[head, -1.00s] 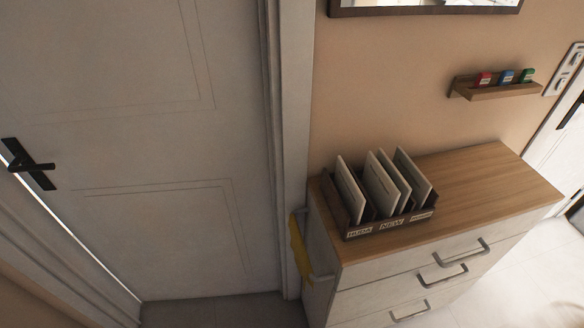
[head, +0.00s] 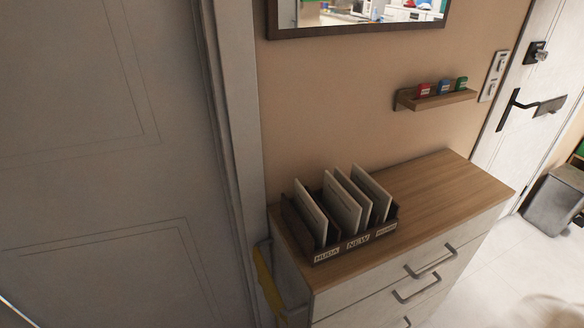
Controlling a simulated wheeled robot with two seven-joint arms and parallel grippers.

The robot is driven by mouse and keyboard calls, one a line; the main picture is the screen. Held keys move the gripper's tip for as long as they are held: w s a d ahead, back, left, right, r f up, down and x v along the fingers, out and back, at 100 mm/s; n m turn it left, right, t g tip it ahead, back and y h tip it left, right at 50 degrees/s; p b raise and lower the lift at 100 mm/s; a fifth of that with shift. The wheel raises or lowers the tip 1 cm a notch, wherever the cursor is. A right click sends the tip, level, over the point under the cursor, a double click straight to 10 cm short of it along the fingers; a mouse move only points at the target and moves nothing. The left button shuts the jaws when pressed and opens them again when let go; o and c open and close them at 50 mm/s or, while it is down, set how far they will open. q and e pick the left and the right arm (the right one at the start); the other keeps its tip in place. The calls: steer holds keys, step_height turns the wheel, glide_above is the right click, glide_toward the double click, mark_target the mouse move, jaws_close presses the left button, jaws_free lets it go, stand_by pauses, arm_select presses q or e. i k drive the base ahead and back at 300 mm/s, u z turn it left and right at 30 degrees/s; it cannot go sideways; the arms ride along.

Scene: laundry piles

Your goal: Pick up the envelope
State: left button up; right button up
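Several white envelopes (head: 342,208) stand upright and slightly tilted in a dark brown sorter (head: 357,246) in the head view. The sorter sits on the left part of the wooden top of a dresser. Its front carries labels; the middle one reads "NEW" and the left one seems to read "HUDA". One envelope (head: 311,213) stands in the left slot, and others stand close together in the middle and right slots. Neither of my grippers is in view.
The dresser (head: 440,183) has a clear top right of the sorter. A yellow cloth (head: 268,283) hangs on its left side. A wall shelf (head: 436,99) holds small red, blue and green items. A grey bin (head: 554,205) stands at the right by a door (head: 541,85).

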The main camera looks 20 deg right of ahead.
mark_target(345, 210)
steer(key=k, duration=0.5)
steer(key=u, duration=0.9)
steer(key=i, duration=0.75)
steer(key=z, duration=2.25)
